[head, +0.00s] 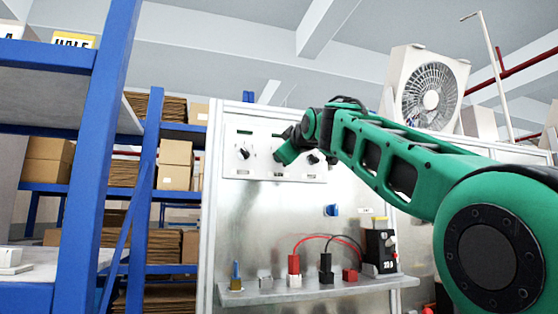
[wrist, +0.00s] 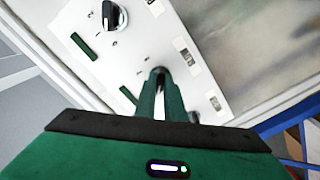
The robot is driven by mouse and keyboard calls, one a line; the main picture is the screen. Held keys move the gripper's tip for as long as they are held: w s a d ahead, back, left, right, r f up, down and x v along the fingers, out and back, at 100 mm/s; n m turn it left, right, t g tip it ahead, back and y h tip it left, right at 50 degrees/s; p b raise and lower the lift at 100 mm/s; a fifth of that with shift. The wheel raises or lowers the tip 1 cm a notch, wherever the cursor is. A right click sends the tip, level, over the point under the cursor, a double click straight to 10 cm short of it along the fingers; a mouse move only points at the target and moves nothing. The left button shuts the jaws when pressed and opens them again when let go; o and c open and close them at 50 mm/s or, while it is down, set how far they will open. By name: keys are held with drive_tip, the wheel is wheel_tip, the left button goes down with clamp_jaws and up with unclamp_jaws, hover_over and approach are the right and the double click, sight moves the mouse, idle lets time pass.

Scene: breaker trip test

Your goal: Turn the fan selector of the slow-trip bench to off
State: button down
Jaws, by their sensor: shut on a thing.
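A white control panel (head: 262,173) on the bench's upright board carries a row of black knobs, with labels too small to read. My gripper (head: 281,157) is at the middle knob and hides most of it in the head view. In the wrist view, my gripper's fingers (wrist: 161,88) are close together on this dark knob (wrist: 158,71), of which only the tip shows. A neighbouring black knob (wrist: 115,15) with a white pointer line stands free. I cannot read which knob is the fan selector. A white box fan (head: 431,88) stands at the top right.
Below the panel are a blue knob (head: 331,210) and a metal shelf (head: 315,290) with red and black leads and a dark breaker-like unit (head: 380,250). Blue racking (head: 95,160) with cardboard boxes stands on the left. The board between panel and shelf is mostly clear.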

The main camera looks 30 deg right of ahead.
drive_tip(key=c, duration=1.8)
unclamp_jaws()
drive_tip(key=shift+a, duration=0.15)
drive_tip(key=shift+c, duration=0.2)
drive_tip(key=v, duration=1)
drive_tip(key=shift+s, duration=0.3)
drive_tip(key=shift+a, duration=0.1)
